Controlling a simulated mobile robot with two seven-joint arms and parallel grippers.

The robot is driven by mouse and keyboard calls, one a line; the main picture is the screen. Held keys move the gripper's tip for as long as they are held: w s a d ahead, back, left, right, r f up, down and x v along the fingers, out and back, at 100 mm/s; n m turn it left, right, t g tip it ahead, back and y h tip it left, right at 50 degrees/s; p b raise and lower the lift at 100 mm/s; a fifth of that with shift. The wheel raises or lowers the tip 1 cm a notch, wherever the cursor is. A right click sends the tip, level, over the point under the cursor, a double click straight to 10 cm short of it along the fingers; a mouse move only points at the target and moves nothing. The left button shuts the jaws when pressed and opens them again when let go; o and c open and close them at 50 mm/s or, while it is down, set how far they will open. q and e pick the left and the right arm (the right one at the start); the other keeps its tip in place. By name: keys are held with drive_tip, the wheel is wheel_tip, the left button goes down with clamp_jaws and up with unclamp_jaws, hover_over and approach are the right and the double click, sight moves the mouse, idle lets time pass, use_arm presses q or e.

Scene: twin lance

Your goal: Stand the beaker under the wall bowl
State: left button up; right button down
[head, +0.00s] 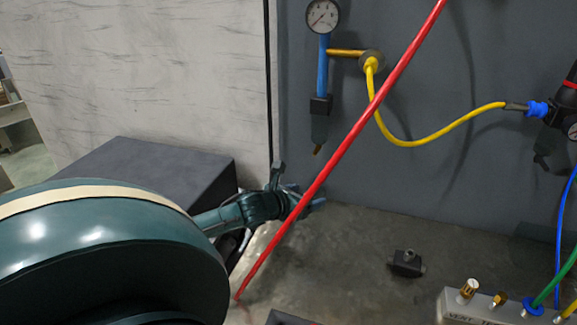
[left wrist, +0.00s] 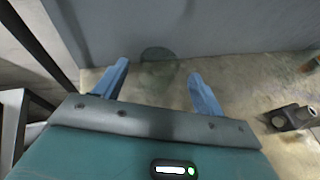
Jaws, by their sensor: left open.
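The beaker (left wrist: 158,54) looks like a clear, faint round glass shape near the foot of the wall in the left wrist view. It lies ahead of and between the fingertips of my left gripper (left wrist: 159,70), which is open and empty. In the head view my left gripper (head: 306,200) is low by the wall, partly crossed by a red hose, and I cannot make out the beaker there. The wall bowl (head: 319,128) hangs under a black block on the blue pipe, with a brass tip at its bottom. My right gripper is not in view.
A red hose (head: 345,145) slants across the head view. A yellow hose (head: 405,143) loops along the wall. A small dark fitting (head: 406,263) lies on the bench and shows in the left wrist view (left wrist: 291,117). A grey labelled block (head: 485,308) stands at lower right.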

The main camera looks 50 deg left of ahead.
use_arm(q)
drive_tip(key=v, duration=0.8)
drive_tip(key=shift+s+p, duration=0.2)
drive_tip(key=shift+p, duration=0.15)
